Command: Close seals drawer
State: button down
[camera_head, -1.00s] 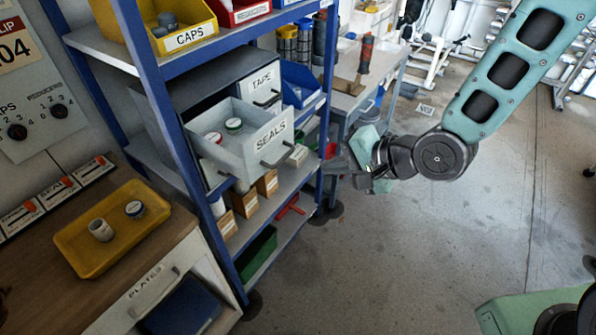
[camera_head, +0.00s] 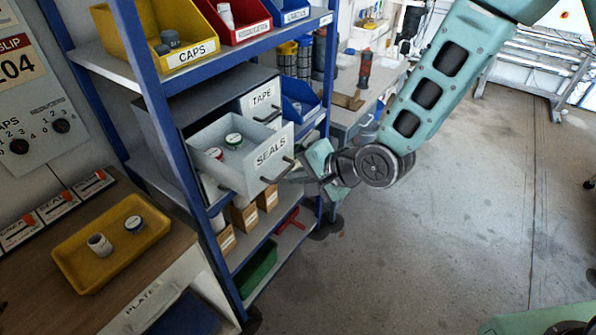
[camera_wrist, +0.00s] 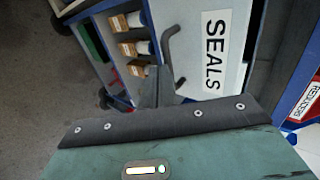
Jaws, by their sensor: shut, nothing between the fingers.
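The seals drawer (camera_head: 262,160) is a pale grey drawer pulled out from a grey cabinet on the blue shelf rack. Its front bears a SEALS label and a dark handle, and small round tins (camera_head: 233,140) lie inside. In the wrist view its front (camera_wrist: 212,50) stands tilted close ahead, with the handle (camera_wrist: 173,45) beside my fingers. My gripper (camera_head: 296,174) is shut and empty, with its fingertips at the right edge of the drawer front near the handle. In the wrist view the gripper fingers (camera_wrist: 158,85) are just below the handle; I cannot tell if they touch it.
The TAPE drawer (camera_head: 262,98) sits above and behind, closed. A yellow CAPS bin (camera_head: 185,50) is on the top shelf. Small brown boxes (camera_head: 245,218) stand below the drawer. A yellow tray (camera_head: 80,262) lies on the left bench. Open floor (camera_head: 430,230) is at right.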

dwell(0.3)
jog(key=b, duration=0.4)
send_near(245, 148)
jog(key=a, duration=0.2)
jog(key=a+f, duration=0.1)
jog(key=a, duration=0.1)
jog(key=s+a, duration=0.1)
jog(key=a, duration=0.1)
jog(key=shift+a+f, duration=0.15)
jog(key=shift+a, duration=0.2)
jog(key=shift+w+a, duration=0.2)
